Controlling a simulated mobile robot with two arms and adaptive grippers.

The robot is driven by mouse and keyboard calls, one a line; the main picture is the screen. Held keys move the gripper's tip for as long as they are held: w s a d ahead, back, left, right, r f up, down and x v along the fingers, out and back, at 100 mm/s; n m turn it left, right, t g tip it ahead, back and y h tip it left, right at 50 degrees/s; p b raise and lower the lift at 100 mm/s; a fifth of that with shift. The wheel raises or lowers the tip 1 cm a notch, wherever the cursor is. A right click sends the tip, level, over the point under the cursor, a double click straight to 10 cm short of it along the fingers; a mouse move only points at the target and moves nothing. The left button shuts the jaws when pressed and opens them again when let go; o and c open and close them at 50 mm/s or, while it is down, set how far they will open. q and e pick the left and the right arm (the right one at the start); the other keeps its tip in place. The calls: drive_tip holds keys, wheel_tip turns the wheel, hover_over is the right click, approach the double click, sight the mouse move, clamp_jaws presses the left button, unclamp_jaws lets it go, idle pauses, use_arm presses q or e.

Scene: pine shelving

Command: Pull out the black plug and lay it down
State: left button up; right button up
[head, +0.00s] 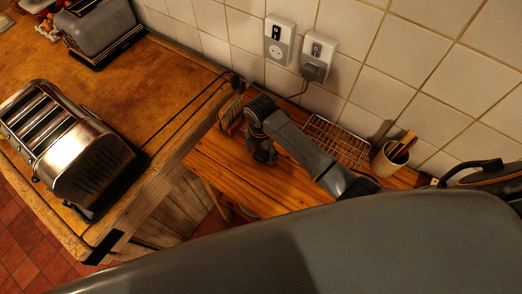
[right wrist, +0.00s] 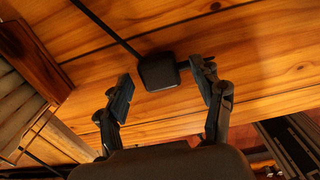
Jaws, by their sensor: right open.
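The black plug (right wrist: 158,72) shows in the right wrist view as a dark block on the wooden shelf, with a black cable running from it to the upper left. My right gripper (right wrist: 166,84) is open, its fingers on either side of the plug with a gap at the left finger. Whether the right finger touches it, I cannot tell. In the head view the right gripper (head: 264,154) is low over the shelf (head: 240,180) and hides the plug. On the wall, the left socket (head: 278,50) is empty. The right socket (head: 318,48) holds a dark plug (head: 311,72). My left gripper is out of view.
A wire basket (head: 338,140) and a cup with wooden utensils (head: 390,158) stand on the shelf by the wall. A steel toaster (head: 75,145) stands on the worktop (head: 165,85) to the left, with another toaster (head: 100,28) behind. The shelf's front left part is clear.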

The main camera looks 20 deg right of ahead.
wheel_tip(320, 180, up, 12)
idle(0.5)
